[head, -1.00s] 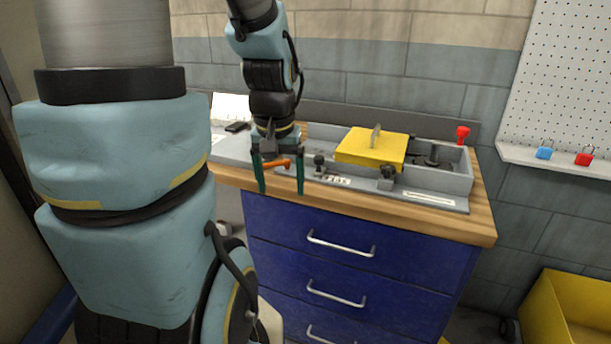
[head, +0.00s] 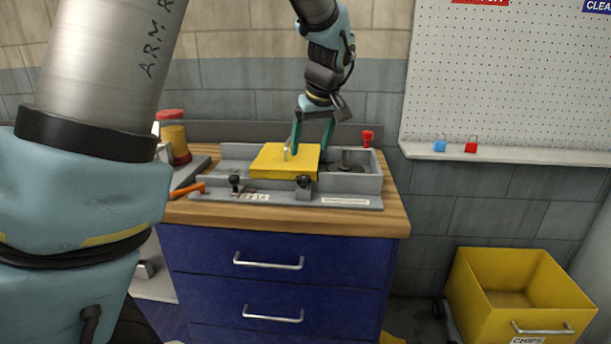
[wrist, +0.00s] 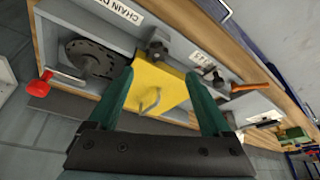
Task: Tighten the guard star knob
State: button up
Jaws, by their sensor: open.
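A yellow guard (head: 272,162) with an upright metal handle (head: 287,149) lies over a grey tray-like unit on the bench. A dark knob (head: 304,183) stands at the guard's front right corner; it also shows in the wrist view (wrist: 157,47), beside the guard (wrist: 160,82). A second, smaller dark knob (head: 235,180) stands to its left. I cannot tell the exact shape of either knob. My gripper (head: 311,150) is open and empty, pointing down behind the front knob, above the guard's back right area. Its fingers (wrist: 160,75) touch neither knob in the wrist view.
An orange-handled tool (head: 187,190) lies at the unit's left end. A red knob (head: 367,137) stands at the back right, near a dark toothed wheel (wrist: 92,60). A jar (head: 175,140) stands back left. A yellow bin (head: 520,290) is on the floor at right.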

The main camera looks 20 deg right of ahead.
aim_at(304, 178)
jog(key=p+x, duration=0.1)
jog(key=x, duration=0.2)
jog(key=p+x, duration=0.1)
jog(key=x, duration=0.3)
jog(key=p+x, duration=0.1)
jog(key=x, duration=0.2)
jog(key=shift+w+d+f, duration=0.2)
jog(key=shift+d+f, duration=0.05)
jog(key=shift+f, duration=0.05)
grip_shut()
dwell(0.4)
